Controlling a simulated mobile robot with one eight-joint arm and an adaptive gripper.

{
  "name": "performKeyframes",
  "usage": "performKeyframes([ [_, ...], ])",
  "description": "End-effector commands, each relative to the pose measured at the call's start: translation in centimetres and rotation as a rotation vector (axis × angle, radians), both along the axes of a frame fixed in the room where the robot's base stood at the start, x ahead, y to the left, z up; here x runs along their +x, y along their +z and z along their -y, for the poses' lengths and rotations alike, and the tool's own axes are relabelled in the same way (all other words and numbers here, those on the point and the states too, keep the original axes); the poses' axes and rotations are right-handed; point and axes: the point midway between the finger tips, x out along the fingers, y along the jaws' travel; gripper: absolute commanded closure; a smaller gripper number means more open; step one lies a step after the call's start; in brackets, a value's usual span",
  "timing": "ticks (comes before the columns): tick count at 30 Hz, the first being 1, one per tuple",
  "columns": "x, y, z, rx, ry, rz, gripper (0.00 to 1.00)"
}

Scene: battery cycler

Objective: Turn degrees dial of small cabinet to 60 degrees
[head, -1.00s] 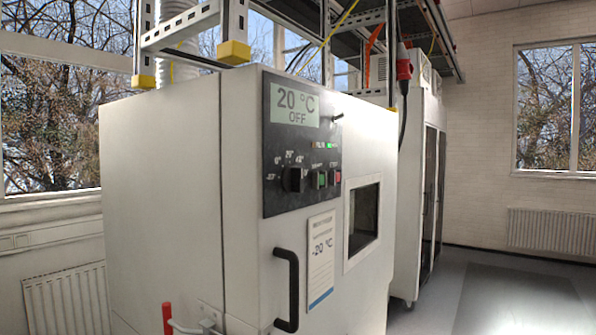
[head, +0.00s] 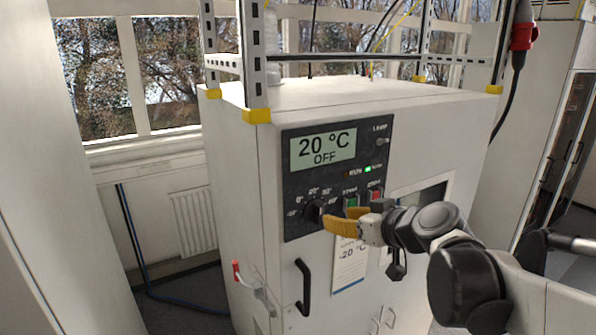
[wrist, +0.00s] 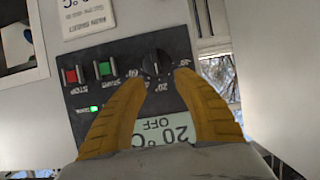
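The small cabinet (head: 400,103) is white, with a dark control panel (head: 295,160). Its display (head: 323,150) reads 20 °C OFF. The black degrees dial (head: 313,210) sits low on the panel, with temperature labels in an arc around it. In the wrist view the panel is upside down and the dial (wrist: 157,63) lies just beyond and between my fingertips. My gripper (wrist: 162,82) has two yellow fingers spread apart, one tip at each side of the dial. I cannot tell whether they touch it. My gripper (head: 327,218) also shows at the dial in the head view. The dial's exact setting is unclear.
A green START button (wrist: 105,69) and a red STOP button (wrist: 71,76) sit beside the dial. A black door handle (head: 303,287) and a -20 °C label (head: 349,266) are below the panel. A red-tipped lever (head: 237,271) sticks out at the cabinet's left.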

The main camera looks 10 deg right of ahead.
Motion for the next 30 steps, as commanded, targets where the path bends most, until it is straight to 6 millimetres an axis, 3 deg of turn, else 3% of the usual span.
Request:
performKeyframes([
  [1,0.4,1.4,0.3,0.0,-0.002,0.012,0.64],
  [5,1.0,1.8,0.6,-0.004,-0.002,0.03,0.64],
  [11,3.1,0.8,-0.2,-0.004,0.001,0.03,0.64],
  [21,8.4,-1.5,-1.9,-0.003,-0.001,0.028,0.64],
  [30,10.3,-2.4,-2.5,-0.003,-0.003,0.028,0.64],
])
